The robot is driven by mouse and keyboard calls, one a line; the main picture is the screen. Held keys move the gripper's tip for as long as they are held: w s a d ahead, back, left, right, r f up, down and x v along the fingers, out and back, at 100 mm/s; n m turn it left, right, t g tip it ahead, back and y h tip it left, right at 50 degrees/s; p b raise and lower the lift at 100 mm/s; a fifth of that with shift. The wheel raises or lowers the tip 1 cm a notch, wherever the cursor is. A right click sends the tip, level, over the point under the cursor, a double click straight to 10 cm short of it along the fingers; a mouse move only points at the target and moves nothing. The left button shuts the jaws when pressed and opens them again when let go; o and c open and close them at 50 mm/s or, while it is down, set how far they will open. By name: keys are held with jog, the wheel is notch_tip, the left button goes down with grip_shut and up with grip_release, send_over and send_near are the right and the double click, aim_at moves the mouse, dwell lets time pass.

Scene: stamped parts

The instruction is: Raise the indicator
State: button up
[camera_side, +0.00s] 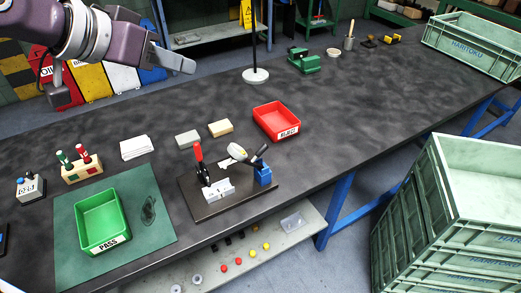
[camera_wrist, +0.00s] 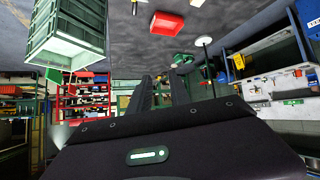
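The indicator (camera_side: 238,151) has a round pale dial and sits at the right of a dark fixture plate (camera_side: 210,208), beside a blue block (camera_side: 264,175). It appears tilted, with a dark lever-like part beside it. A toggle clamp with a red handle (camera_side: 198,152) stands upright on the plate's left, by a pale stamped part (camera_side: 218,189). My gripper (camera_side: 188,67) is high at the upper left, well away from the fixture. In the wrist view, my gripper's dark fingers (camera_wrist: 160,80) show a gap with nothing between them, so it looks open.
A green PASS tray (camera_side: 100,217) lies on a green mat at the left. A red REJECT tray (camera_side: 277,121) is behind the fixture. Grey and tan blocks (camera_side: 220,128), a white stack (camera_side: 135,147) and a round-based post (camera_side: 255,75) stand around.

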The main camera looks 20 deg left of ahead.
jog(key=w+d+f+t, duration=0.1)
jog(key=w+d+f, duration=0.4)
jog(key=w, duration=0.1)
jog(key=m+t+y, duration=0.1)
jog(key=t+y, duration=0.1)
jog(key=t, duration=0.1)
send_over(262, 152)
notch_tip(262, 152, down, 10)
jog(key=s+d+f+m+t+y, duration=0.1)
jog(key=s+f+t+y, duration=0.15)
jog(key=f, duration=0.45)
jog(key=s+f+m+t+y, duration=0.2)
jog(key=s+f, duration=0.1)
jog(key=f, duration=0.4)
jog(key=shift+g, duration=0.25)
jog(key=w, duration=0.4)
jog(key=w+a, duration=0.1)
jog(key=w, duration=0.1)
jog(key=shift+w+r, duration=0.25)
grip_shut()
